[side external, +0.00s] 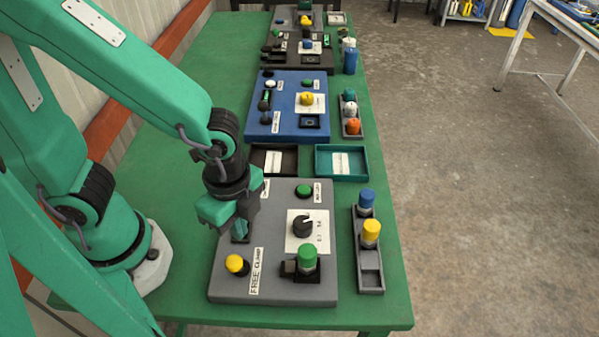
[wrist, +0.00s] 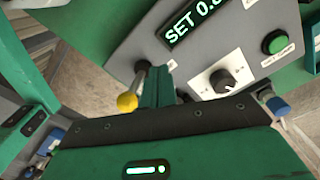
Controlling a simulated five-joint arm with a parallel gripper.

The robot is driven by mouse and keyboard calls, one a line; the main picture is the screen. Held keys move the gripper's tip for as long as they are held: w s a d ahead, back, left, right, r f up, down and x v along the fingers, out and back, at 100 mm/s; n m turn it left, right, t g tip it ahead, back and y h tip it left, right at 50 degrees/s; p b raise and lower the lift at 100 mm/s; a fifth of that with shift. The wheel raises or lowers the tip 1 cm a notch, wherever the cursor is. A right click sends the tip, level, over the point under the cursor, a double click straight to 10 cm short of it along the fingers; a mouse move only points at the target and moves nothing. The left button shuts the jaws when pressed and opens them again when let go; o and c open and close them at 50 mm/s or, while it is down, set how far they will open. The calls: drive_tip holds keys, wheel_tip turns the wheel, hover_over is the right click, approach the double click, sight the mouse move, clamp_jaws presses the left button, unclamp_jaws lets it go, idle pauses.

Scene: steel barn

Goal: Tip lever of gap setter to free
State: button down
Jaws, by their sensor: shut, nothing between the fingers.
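The gap setter is the nearest grey panel (side external: 275,212) on the green table. Its lever has a yellow ball knob (side external: 236,264) beside a white label (side external: 257,270) reading FREE and CLAMP. In the wrist view the yellow ball (wrist: 127,102) sits on a short grey shaft that leans. My gripper (side external: 240,235) is shut and empty, low over the panel's left side, just beyond the ball. In the wrist view its green fingers (wrist: 157,88) are just right of the lever; I cannot tell whether they touch it. A display (wrist: 195,22) there reads SET 0.8, partly cut off.
The panel also carries a black dial (side external: 303,226), a green button (side external: 304,190) and a green-topped cylinder (side external: 307,257). A grey rack (side external: 371,278) with blue and yellow pegs stands to the right. Two trays and a blue panel (side external: 283,125) lie beyond.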

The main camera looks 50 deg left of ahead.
drive_tip(key=shift+r, duration=3)
drive_tip(key=shift+a, duration=0.1)
drive_tip(key=w+a+r+n+t, duration=0.2)
drive_tip(key=a+r+n, duration=0.3)
drive_tip(key=a+n, duration=0.2)
drive_tip(key=w+a+r+n+t, duration=0.2)
drive_tip(key=a+r+n+t, duration=0.1)
drive_tip(key=a+r+n, duration=0.2)
drive_tip(key=a+n, duration=0.2)
drive_tip(key=n, duration=0.1)
drive_tip(key=shift+a+t, duration=0.3)
drive_tip(key=shift+a, duration=0.1)
